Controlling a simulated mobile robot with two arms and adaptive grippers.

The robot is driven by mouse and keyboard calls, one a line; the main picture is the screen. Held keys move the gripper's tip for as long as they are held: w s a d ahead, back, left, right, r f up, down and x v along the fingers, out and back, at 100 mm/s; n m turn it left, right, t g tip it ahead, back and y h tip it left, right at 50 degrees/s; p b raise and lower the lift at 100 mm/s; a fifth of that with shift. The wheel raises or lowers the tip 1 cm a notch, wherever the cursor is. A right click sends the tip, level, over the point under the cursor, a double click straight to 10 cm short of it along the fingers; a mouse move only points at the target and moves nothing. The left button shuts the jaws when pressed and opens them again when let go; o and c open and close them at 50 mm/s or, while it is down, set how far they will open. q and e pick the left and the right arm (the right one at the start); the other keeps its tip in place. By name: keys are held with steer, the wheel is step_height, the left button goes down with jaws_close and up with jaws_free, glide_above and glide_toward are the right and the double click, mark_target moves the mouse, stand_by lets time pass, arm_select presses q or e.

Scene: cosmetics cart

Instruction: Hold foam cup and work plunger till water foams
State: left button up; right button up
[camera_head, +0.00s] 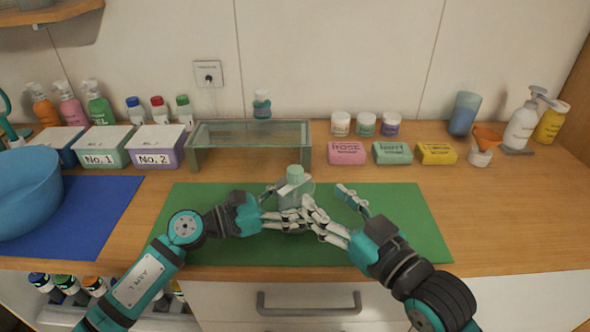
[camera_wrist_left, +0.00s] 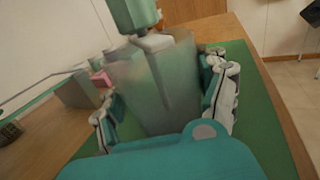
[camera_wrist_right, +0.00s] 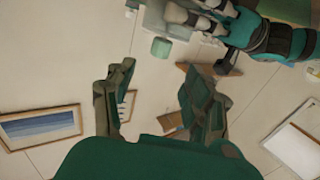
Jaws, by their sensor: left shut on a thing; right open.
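The foam cup (camera_head: 288,201) is a translucent grey-green vessel over the green mat (camera_head: 400,215). In the left wrist view, the cup (camera_wrist_left: 160,88) stands between the fingers of my left gripper (camera_wrist_left: 165,95), which is shut on it. The plunger (camera_head: 295,174) sticks up from the cup with a green knob and pale stem; its knob also shows in the left wrist view (camera_wrist_left: 133,12). My right gripper (camera_head: 325,197) is open and empty, just right of the cup, its fingers spread. In the right wrist view, the knob (camera_wrist_right: 161,47) lies beyond its fingers. The cup's water is not clear to see.
A glass shelf (camera_head: 250,135) stands behind the mat. Soap boxes (camera_head: 392,153) and small jars (camera_head: 366,124) line the back right. A blue basin (camera_head: 25,195) sits on a blue mat at left.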

mark_target(300, 176)
steer(key=x, duration=1)
steer(key=shift+w+a, duration=0.2)
steer(key=shift+w, duration=0.05)
jaws_close()
